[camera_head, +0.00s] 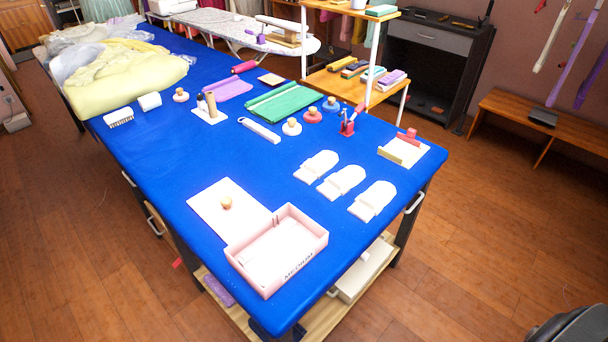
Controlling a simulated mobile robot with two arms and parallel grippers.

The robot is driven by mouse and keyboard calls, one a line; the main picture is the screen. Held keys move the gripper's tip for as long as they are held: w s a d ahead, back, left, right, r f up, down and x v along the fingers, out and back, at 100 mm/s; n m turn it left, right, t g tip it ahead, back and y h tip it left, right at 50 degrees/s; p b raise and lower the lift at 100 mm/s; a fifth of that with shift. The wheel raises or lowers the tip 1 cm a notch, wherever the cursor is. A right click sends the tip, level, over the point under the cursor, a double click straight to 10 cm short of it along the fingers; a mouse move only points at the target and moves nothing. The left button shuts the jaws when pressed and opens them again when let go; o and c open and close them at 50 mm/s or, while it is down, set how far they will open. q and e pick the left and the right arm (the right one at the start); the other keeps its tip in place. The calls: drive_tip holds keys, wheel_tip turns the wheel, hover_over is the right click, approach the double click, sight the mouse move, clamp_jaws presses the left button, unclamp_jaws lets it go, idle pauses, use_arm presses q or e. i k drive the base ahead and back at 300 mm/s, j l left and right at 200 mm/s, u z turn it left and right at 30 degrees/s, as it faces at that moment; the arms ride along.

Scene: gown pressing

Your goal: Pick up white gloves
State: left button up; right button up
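Three white, flat, rounded pieces that look like the white gloves lie apart in a diagonal row on the right part of the blue-covered table (165,165). The far glove (318,164) is nearest the back, the middle glove (342,181) is in front of it, and the near glove (373,199) is closest to the table's right edge. Each has a thicker block-like part at its lower left end.
A pink open box (310,252) marked MEDIUM stands at the table's front corner, by a white board (208,204) with a wooden knob. A red-and-white holder (412,152) is right of the gloves. Knobbed discs and green cloth (285,103) lie behind. The left middle of the table is clear.

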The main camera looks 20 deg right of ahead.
sight(336, 185)
drive_tip(key=i+l+u, duration=0.1)
drive_tip(key=l+u, duration=0.25)
drive_tip(key=l, duration=0.4)
drive_tip(key=l+u, duration=0.3)
drive_tip(key=l, duration=0.4)
drive_tip(key=l+u, duration=0.35)
drive_tip(key=l, duration=0.4)
drive_tip(key=k, duration=0.05)
